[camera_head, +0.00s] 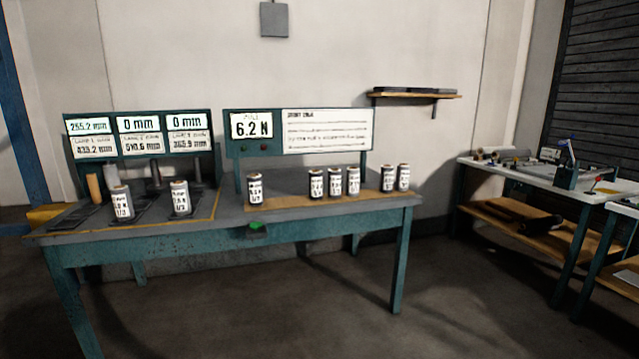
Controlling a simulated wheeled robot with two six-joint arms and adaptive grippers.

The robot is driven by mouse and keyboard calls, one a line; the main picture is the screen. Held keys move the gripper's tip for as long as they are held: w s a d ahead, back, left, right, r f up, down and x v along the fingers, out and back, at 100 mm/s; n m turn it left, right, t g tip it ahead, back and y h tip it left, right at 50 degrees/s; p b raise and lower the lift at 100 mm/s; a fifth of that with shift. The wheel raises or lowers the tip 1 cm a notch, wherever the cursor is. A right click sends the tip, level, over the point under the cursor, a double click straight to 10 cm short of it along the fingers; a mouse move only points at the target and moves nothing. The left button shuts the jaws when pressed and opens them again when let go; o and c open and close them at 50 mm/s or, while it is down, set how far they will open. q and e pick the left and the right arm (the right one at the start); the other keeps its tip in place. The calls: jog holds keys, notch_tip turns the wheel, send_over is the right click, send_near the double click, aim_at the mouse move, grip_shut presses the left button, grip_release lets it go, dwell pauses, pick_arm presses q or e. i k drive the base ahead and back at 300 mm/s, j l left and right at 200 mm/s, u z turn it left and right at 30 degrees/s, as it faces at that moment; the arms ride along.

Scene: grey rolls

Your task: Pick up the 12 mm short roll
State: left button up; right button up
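Several short grey rolls with white labels stand upright on a teal-framed workbench (160,245). Two stand on its left part, a left roll (122,202) and a right roll (180,198). A single roll (254,188) stands near the bench's middle. Three stand close together to its right: a roll (316,183), a second (335,182) and a third (353,181). A pair stands at the right end, one roll (388,178) beside another (403,177). The label print is too small to tell which is the 12 mm roll. Neither gripper is in view.
A display panel (138,135) reads 255.2 mm, 0 mm and 0 mm. Another panel (251,127) reads 6.2 N. A tan cylinder (94,188) and dark posts stand at the bench's left. A cluttered side table (530,172) stands right. The floor in front is clear.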

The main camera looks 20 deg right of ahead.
aim_at(121, 194)
jog(key=u, duration=0.75)
